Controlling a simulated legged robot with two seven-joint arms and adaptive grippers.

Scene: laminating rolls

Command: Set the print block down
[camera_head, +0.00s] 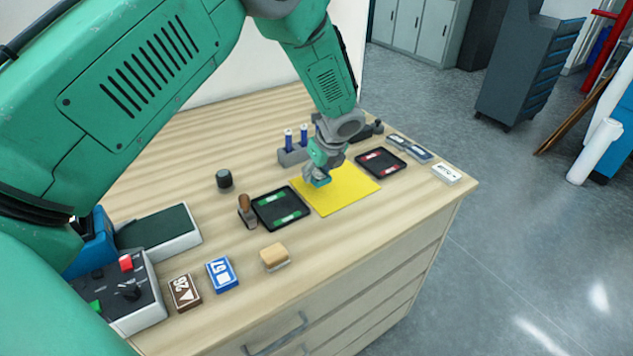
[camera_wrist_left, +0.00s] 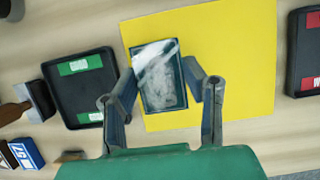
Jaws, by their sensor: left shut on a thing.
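My left gripper (camera_head: 317,176) is shut on the print block (camera_wrist_left: 165,88), a small rectangular block with dark teal edges and a grey-white streaked face. In the left wrist view the block sits between the two fingers, over the left part of the yellow sheet (camera_wrist_left: 235,45). In the head view only a teal bit of the block (camera_head: 322,183) shows under the gripper, near the back left of the yellow sheet (camera_head: 350,192). I cannot tell whether the block touches the sheet. My right gripper is not in view.
A black tray with green labels (camera_head: 281,211) lies left of the sheet, with a wooden-handled tool (camera_head: 245,210) beside it. A black tray with red labels (camera_head: 381,162) lies right. The sheet's front part is clear.

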